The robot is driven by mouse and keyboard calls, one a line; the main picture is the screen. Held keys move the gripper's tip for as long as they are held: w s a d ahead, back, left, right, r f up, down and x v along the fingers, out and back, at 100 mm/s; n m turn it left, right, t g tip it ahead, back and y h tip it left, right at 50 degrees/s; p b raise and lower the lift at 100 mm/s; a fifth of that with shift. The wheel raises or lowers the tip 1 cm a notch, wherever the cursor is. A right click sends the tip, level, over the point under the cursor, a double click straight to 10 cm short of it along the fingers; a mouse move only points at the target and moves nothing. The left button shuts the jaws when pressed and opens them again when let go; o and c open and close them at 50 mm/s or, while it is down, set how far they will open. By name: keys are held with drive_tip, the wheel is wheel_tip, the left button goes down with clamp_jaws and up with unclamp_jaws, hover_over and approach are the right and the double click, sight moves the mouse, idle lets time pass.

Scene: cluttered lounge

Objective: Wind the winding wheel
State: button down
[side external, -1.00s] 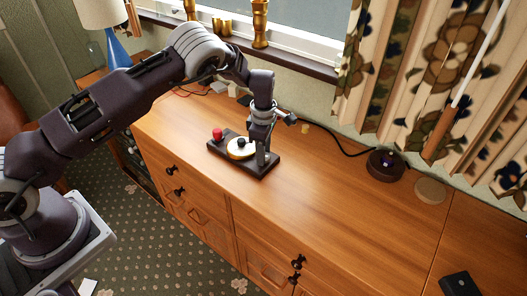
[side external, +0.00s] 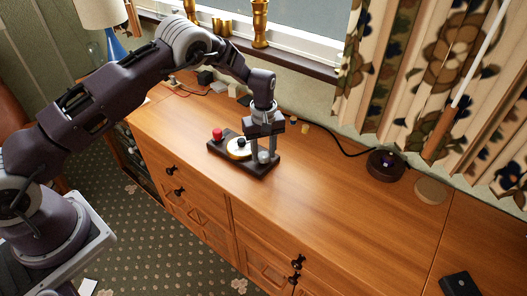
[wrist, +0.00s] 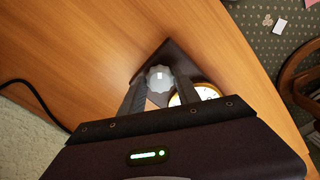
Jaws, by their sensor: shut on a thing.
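A dark base board (side external: 218,148) lies on the wooden sideboard. The winding wheel, a pale grey faceted knob (wrist: 159,84), stands at the board's near right end; it also shows in the side view (side external: 263,157). My gripper (wrist: 160,75) points down over it, with one finger on each side, shut on the wheel. In the side view my gripper (side external: 263,149) is upright over that end of the board. A white-faced dial with a gold rim (wrist: 205,92) sits beside the wheel, partly hidden by a finger in the wrist view.
A red knob (side external: 217,133) and a small black knob (side external: 241,142) are on the board and dial. A dark round device (side external: 385,165) with a black cable and a wooden disc (side external: 431,191) lie to the right. The sideboard (side external: 320,190) is clear between.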

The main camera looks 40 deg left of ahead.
drive_tip(key=m, duration=0.4)
drive_tip(key=shift+m, duration=0.4)
drive_tip(key=shift+r, duration=0.1)
idle(0.3)
drive_tip(key=c, duration=0.9)
unclamp_jaws()
